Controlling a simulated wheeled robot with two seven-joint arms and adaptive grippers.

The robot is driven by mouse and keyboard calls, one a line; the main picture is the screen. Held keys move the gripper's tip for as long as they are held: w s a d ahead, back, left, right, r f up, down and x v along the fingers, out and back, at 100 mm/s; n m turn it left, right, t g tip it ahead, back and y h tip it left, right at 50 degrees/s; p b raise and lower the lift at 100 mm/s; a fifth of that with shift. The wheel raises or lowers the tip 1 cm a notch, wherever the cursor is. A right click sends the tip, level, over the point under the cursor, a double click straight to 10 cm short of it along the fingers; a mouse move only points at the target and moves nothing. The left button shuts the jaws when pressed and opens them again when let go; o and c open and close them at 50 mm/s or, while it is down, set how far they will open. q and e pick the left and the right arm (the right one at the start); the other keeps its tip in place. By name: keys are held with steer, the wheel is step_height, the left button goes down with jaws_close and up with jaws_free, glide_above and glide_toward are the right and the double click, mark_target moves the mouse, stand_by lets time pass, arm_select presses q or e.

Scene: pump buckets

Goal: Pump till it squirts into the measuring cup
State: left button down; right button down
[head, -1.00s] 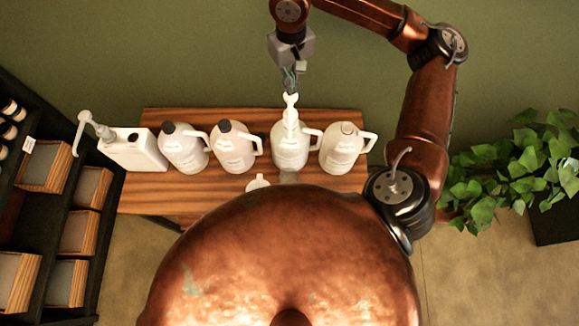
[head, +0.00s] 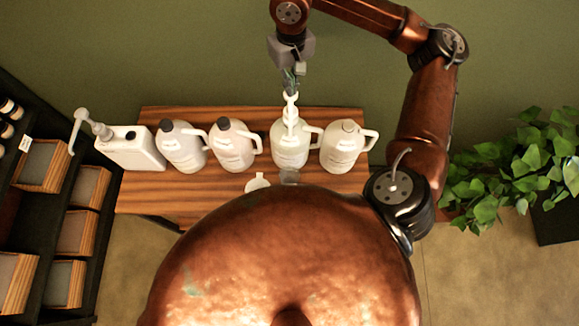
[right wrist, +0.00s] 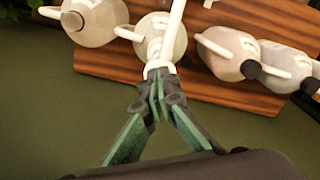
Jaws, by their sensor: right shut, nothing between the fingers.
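A white jug (head: 290,156) with a pump stands on the wooden table, second from the right in its row. Its pale pump head (head: 291,110) points up towards my right gripper (head: 290,86). The right gripper is shut and empty, with its tips at the pump head's back end; exact contact cannot be told. The right wrist view shows the closed fingers (right wrist: 157,92) against the white pump head (right wrist: 158,68). A small translucent vessel (head: 289,176), perhaps the measuring cup, is in front of the pump jug, partly hidden by my body. My left gripper is out of view.
Other white jugs (head: 343,150) flank the pump jug closely. A rectangular container (head: 132,150) with its own pump stands at the table's (head: 215,192) left. A small white object (head: 257,182) lies near the front. Shelves are left, a plant (head: 520,165) right.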

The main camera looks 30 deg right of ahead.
steer(key=shift+s+f+b, duration=0.1)
steer(key=shift+f+b, duration=1.25)
steer(key=shift+f, duration=0.4)
steer(key=shift+r, duration=0.2)
steer(key=shift+r+p, duration=1.5)
steer(key=shift+r, duration=1.1)
steer(key=shift+f, duration=0.2)
